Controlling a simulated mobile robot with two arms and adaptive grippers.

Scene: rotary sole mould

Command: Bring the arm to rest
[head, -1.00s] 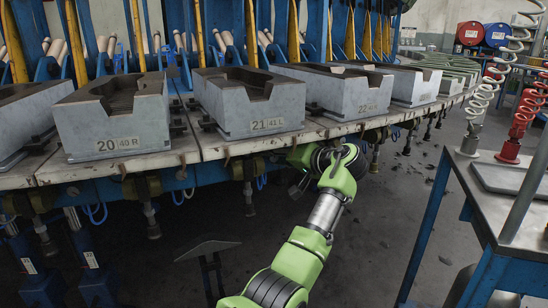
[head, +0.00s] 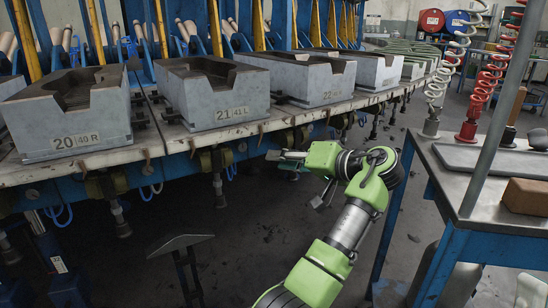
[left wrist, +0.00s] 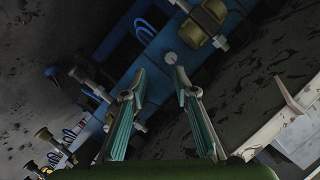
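My left arm (head: 350,225), green and silver, rises from the bottom of the head view and bends left at the wrist. My left gripper (head: 280,157) points left, in front of the mould bench's edge and below the moulds marked 21 and 22. In the left wrist view its two teal fingers (left wrist: 159,72) stand apart with nothing held between them. Blue machine frame and fittings show beyond the fingertips; the distance to them is hard to judge. My right gripper is not in view.
Grey moulds, marked 20 (head: 65,130), 21 (head: 215,105) and 22 (head: 315,85), line the bench (head: 100,160). At right stands a blue-framed metal table (head: 465,175) with a brown block (head: 525,196); coiled hoses (head: 490,75) hang behind. Dark floor (head: 240,225) lies open between.

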